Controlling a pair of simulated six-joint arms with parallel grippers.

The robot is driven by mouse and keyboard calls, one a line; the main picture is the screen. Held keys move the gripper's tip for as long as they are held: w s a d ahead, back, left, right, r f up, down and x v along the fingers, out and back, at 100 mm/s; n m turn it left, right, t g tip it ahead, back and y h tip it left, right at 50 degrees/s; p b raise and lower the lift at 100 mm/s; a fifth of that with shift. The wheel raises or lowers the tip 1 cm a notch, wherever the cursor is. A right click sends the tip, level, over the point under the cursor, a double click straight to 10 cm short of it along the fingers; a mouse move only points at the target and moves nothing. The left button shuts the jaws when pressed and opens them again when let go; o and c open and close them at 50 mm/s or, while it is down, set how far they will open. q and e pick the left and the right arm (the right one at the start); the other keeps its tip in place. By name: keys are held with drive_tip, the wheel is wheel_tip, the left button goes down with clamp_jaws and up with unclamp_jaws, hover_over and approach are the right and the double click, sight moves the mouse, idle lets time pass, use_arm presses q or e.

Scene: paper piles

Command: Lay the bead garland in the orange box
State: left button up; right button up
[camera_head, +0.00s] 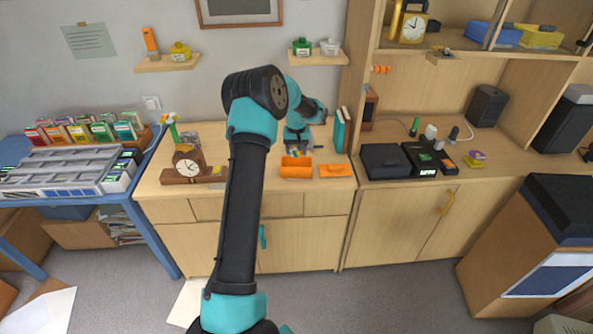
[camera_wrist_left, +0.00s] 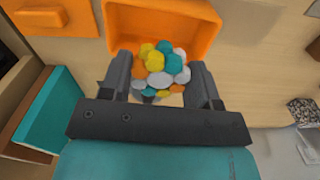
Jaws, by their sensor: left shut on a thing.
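The bead garland (camera_wrist_left: 160,62) is a bunched clump of yellow, teal, white and orange beads between the fingers of my left gripper (camera_wrist_left: 160,78) in the left wrist view. My left gripper (camera_head: 297,150) is shut on it, at the back side of the orange box (camera_head: 296,172) in the head view. The open orange box (camera_wrist_left: 160,14) lies just beyond the beads in the left wrist view. The clump overlaps the box's near edge there; I cannot tell whether it touches it. My right gripper is not in view.
A flat orange piece (camera_head: 337,171) lies right of the box. Teal and dark books (camera_head: 341,130) stand behind it. A wooden clock (camera_head: 188,168) stands to the left. The desktop between clock and box is partly hidden by my arm.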

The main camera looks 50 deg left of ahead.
use_arm(q)
wheel_tip(320, 180, down, 5)
drive_tip(key=shift+f, duration=0.15)
drive_tip(key=shift+f, duration=1.85)
drive_tip(key=shift+f, duration=0.15)
drive_tip(key=o, duration=0.9)
wheel_tip(320, 180, up, 12)
drive_tip(key=shift+r, duration=0.15)
